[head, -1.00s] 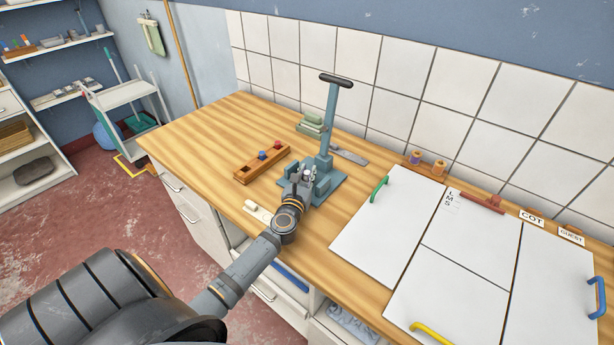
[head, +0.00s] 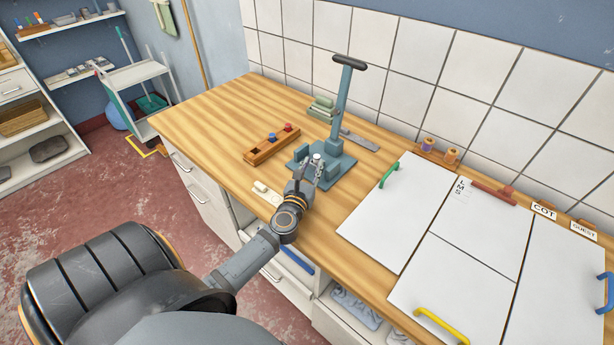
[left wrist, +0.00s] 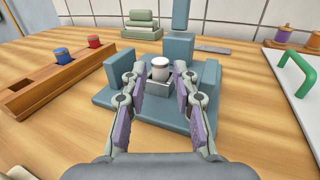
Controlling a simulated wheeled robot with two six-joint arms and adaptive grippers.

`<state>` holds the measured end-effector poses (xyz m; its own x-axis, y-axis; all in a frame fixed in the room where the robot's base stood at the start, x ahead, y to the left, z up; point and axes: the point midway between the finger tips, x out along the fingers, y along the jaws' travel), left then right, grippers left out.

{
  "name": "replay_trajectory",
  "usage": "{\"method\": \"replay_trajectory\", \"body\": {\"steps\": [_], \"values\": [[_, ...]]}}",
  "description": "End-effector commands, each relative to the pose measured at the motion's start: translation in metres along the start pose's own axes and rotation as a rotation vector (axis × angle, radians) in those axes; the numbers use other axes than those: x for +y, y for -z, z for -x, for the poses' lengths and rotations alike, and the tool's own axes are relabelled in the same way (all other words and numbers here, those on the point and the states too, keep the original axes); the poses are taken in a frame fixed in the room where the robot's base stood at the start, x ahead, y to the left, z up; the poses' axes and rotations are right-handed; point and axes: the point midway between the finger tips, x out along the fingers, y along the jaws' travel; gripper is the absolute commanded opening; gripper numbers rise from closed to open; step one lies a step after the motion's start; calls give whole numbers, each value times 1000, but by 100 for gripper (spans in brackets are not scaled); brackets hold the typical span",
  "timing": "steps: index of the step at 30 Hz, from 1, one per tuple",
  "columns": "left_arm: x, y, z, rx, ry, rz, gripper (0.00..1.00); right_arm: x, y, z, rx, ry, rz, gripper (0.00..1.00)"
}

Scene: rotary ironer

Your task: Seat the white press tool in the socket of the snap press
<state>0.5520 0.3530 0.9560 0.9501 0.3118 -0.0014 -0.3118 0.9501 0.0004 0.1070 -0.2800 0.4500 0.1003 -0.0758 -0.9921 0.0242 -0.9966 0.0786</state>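The white press tool (left wrist: 160,70) stands upright in the small grey socket block (left wrist: 159,88) of the blue-grey snap press (head: 342,108). It also shows as a small white top in the head view (head: 317,157). How deep it sits in the socket cannot be told. My left gripper (left wrist: 160,80) is open, with its purple-padded fingers spread on the near left and right sides of the tool and visible gaps between. In the head view my left gripper (head: 308,174) is at the press's front side. My right gripper is not in view.
A wooden rack (head: 265,152) with a blue and a red piece stands left of the press. Green blocks (head: 322,106) and a flat metal strip (head: 360,141) lie behind it. White panels with coloured handles (head: 400,213) cover the right. The bench's left part is clear.

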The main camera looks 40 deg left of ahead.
Motion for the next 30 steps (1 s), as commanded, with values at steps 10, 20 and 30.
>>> {"method": "replay_trajectory", "body": {"steps": [10,20,30], "values": [[0,1,63,0,1,2,29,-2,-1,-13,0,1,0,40],[0,0,68,-1,0,1,29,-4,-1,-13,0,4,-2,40],[0,0,67,0,0,1,29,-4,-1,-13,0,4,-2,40]]}}
